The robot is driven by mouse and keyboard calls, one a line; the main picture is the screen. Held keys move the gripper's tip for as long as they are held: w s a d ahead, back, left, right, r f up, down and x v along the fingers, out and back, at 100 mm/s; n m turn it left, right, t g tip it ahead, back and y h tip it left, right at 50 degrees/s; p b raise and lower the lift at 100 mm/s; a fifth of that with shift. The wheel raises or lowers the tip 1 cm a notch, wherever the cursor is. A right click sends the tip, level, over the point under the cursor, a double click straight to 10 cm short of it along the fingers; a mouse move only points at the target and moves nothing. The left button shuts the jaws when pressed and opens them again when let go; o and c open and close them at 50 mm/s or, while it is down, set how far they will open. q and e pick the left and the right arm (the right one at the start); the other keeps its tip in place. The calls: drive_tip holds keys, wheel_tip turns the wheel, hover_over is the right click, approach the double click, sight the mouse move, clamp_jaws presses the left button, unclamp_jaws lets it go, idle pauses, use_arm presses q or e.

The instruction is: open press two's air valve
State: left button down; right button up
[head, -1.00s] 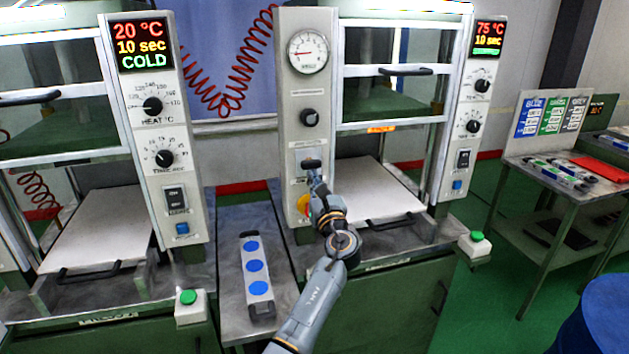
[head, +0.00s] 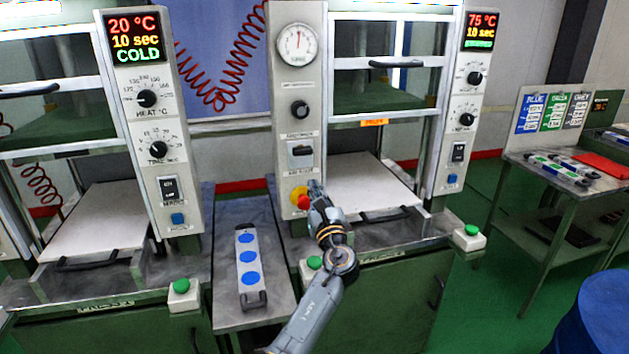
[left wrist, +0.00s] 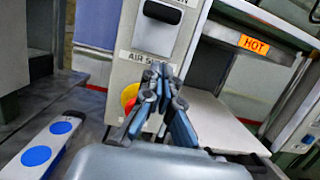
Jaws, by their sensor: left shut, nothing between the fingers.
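Press two's air valve is a black lever on a pale plate (head: 301,154) on the grey control column, above the "AIR" label. The lever also shows at the top of the left wrist view (left wrist: 162,12). The pressure gauge (head: 298,44) at the top of the column has its needle pointing about straight up. My left gripper (head: 315,184) is shut and empty, just below and right of the valve and apart from it. In the left wrist view its closed fingertips (left wrist: 158,72) cover part of the label. My right gripper is not in view.
A red stop button (head: 303,202) on a yellow disc sits close beside my left gripper. Press two's pale plate (head: 365,185) lies to the right, under a "HOT" label (head: 374,123). A mould strip with blue discs (head: 249,262) lies on the table between the presses.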

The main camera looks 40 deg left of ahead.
use_arm(q)
drive_tip(key=shift+s+a+b+v, duration=0.1)
drive_tip(key=shift+s+a+v, duration=0.05)
drive_tip(key=shift+v, duration=0.75)
drive_tip(key=shift+s+a+b+v, duration=0.1)
drive_tip(key=shift+s+a+v, duration=0.05)
drive_tip(key=shift+v, duration=0.8)
drive_tip(key=shift+s+a+b+v, duration=0.1)
drive_tip(key=shift+s+a+v, duration=0.05)
drive_tip(key=shift+v, duration=0.75)
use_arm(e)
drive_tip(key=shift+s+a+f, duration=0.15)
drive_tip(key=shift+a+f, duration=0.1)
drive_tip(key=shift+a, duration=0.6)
use_arm(q)
drive_tip(key=shift+f, duration=0.2)
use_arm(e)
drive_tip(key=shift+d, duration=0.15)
